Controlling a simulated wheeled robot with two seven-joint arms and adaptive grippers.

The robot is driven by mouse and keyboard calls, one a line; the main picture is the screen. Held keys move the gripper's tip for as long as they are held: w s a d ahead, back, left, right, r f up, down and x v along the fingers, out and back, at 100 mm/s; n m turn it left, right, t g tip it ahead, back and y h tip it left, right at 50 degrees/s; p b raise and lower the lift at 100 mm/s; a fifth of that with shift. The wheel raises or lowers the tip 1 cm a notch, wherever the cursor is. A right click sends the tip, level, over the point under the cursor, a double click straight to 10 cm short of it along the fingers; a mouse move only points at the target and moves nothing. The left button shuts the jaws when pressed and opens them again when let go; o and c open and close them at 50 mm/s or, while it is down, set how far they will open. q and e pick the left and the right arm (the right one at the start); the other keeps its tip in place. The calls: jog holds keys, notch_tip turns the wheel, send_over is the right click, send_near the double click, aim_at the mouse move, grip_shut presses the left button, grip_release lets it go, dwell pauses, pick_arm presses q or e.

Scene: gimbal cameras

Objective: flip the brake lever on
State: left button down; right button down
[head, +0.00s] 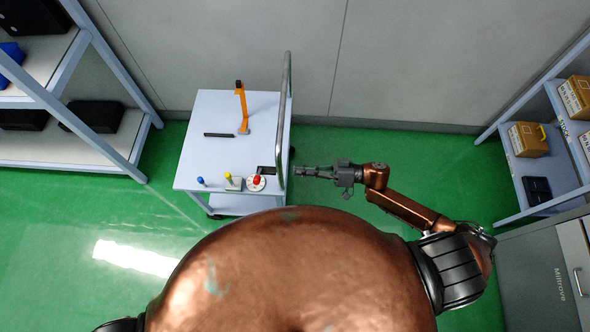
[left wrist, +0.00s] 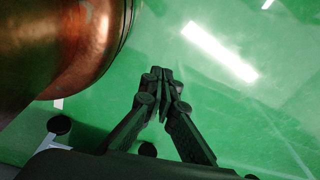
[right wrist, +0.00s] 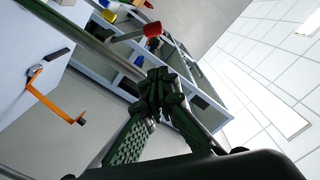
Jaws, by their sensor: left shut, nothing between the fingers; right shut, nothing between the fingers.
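A cart (head: 200,155) with a pale top carries several small controls; no label shows which is the brake lever. An orange lever (head: 241,100) with a black tip stands at the back; it also shows in the right wrist view (right wrist: 52,103). My right gripper (head: 298,171) is shut and empty, just right of the cart's rail, apart from both levers. My left gripper (left wrist: 160,76) is shut and empty over green floor.
A yellow-topped control (head: 230,180) and a blue one (head: 201,181) stand left of the red knob. A black bar (head: 219,135) lies mid-cart. The upright rail (head: 286,110) edges the cart's right side. Shelves (head: 140,120) stand at left and right (head: 520,185).

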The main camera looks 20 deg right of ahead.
send_near(258, 175)
notch_tip(258, 175, up, 4)
jog(key=w+a, duration=0.2)
pick_arm(q)
jog(key=shift+s+r, duration=0.15)
jog(key=shift+s, duration=0.55)
pick_arm(e)
jog(key=a, duration=0.1)
jog(key=a+f, duration=0.1)
jog(key=s+a+f, duration=0.1)
jog(key=shift+a+f, duration=0.25)
jog(key=shift+a, duration=0.15)
pick_arm(q)
jog(key=shift+w, duration=0.1)
